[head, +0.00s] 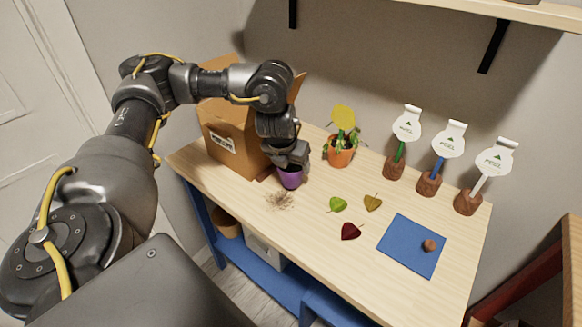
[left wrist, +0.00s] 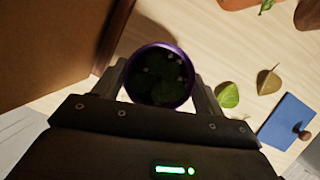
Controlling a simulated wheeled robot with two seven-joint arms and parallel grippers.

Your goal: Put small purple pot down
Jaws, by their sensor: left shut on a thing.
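The small purple pot (head: 291,179) is at the left part of the wooden table, just right of the cardboard box. My left gripper (head: 290,163) comes down over it from above and is shut on it. In the left wrist view the pot's round purple rim (left wrist: 160,75) sits between the two fingers (left wrist: 160,92), with dark contents inside. Whether the pot's base touches the table is hard to tell. My right gripper does not show.
An open cardboard box (head: 232,135) stands close to the left. An orange pot with a plant (head: 341,156) is behind to the right. Loose leaves (head: 338,204), a brown debris patch (head: 280,201) and a blue mat (head: 411,248) lie in front and to the right. Several labelled stakes (head: 447,140) stand at the back right.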

